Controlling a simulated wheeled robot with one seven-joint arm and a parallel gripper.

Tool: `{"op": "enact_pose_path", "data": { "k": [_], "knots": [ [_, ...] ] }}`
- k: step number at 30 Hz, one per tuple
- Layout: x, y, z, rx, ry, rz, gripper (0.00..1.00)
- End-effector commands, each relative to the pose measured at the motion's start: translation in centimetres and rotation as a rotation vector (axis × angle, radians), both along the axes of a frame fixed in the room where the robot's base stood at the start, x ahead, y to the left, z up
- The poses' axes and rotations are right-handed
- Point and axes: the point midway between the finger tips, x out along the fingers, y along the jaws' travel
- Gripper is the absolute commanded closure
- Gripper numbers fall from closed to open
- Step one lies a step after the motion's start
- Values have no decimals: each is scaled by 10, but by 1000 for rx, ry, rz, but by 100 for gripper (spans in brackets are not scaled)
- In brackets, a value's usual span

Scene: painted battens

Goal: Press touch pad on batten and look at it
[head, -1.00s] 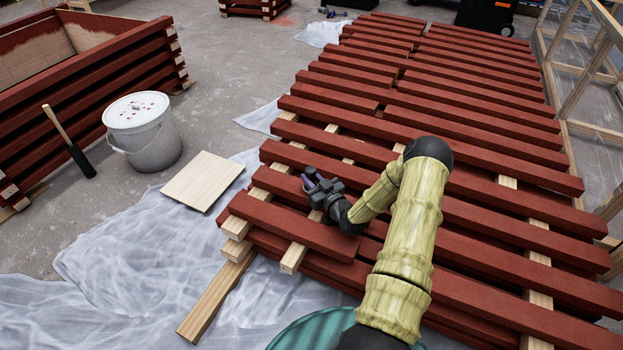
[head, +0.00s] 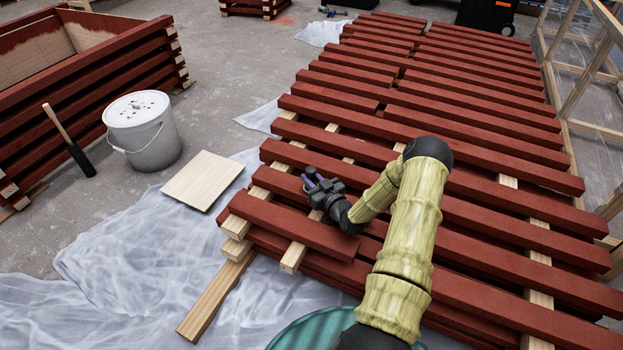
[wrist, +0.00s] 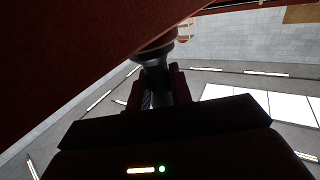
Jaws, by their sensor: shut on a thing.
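My gripper (head: 313,182) is at the left end of the red battens in the head view, low over them. It is shut on a dark, stem-like touch pad (wrist: 155,62), which shows between the fingers in the wrist view. The pad's wide, rounded head lies against the edge of a large red batten surface (wrist: 70,50); I cannot tell how firmly it presses. The pad's face is hidden. In the head view the batten beside the gripper (head: 290,225) is evenly red, and no mark shows on it.
Several rows of red battens lie on pale bearers (head: 293,258). A white bucket (head: 145,145), a pale board (head: 203,181) and clear sheeting (head: 130,255) are on the floor at left. A red-sided stack (head: 80,100) stands behind them. A wooden frame (head: 590,70) stands at right.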

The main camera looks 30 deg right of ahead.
Motion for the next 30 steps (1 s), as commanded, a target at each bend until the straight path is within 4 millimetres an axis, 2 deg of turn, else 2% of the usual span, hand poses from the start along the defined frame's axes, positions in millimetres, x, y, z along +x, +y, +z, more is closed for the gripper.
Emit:
{"op": "enact_pose_path", "data": {
  "k": [30],
  "knots": [
    [0, 0, 68, 0, -1, 0, 95]
  ]
}}
